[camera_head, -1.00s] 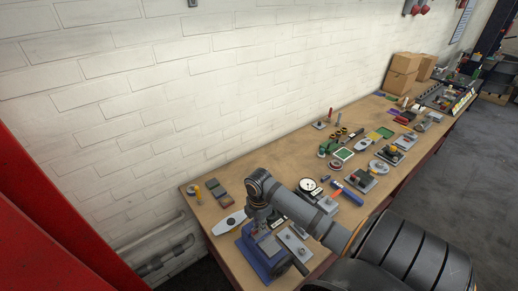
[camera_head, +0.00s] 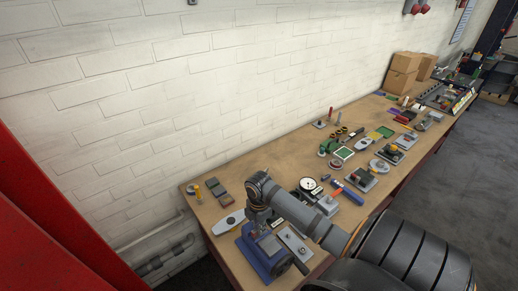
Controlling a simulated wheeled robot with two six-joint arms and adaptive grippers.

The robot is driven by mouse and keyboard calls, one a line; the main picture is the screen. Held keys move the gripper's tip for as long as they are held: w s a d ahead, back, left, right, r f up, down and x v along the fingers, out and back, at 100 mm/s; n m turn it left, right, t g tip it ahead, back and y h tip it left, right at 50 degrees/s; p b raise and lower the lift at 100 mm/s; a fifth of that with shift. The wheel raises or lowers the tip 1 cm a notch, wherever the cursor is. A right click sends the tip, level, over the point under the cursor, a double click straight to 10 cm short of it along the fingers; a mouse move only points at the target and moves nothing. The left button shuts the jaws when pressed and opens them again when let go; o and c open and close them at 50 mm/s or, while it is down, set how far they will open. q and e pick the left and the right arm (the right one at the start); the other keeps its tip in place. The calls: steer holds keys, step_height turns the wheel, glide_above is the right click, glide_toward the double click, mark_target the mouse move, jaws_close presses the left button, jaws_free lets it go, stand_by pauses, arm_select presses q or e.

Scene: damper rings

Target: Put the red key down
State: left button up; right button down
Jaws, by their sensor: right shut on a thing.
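My right arm reaches from the lower right over the near end of the workbench (camera_head: 215,207). My right gripper (camera_head: 262,226) points down over a blue device (camera_head: 256,252) at the near end of the bench. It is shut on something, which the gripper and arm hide. I cannot make out the red key for certain in this view. My left gripper does not show.
A dial gauge (camera_head: 307,184) and a blue-handled tool (camera_head: 348,193) lie beyond my right arm. A grey oval plate (camera_head: 229,222) lies left of the blue device. Cardboard boxes (camera_head: 404,70) stand at the far end. Bare wood shows along the wall side.

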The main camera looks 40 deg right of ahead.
steer(key=c, duration=1.3)
jaws_free()
steer(key=shift+o, duration=0.2)
step_height(320, 180, up, 12)
jaws_close()
stand_by(0.5)
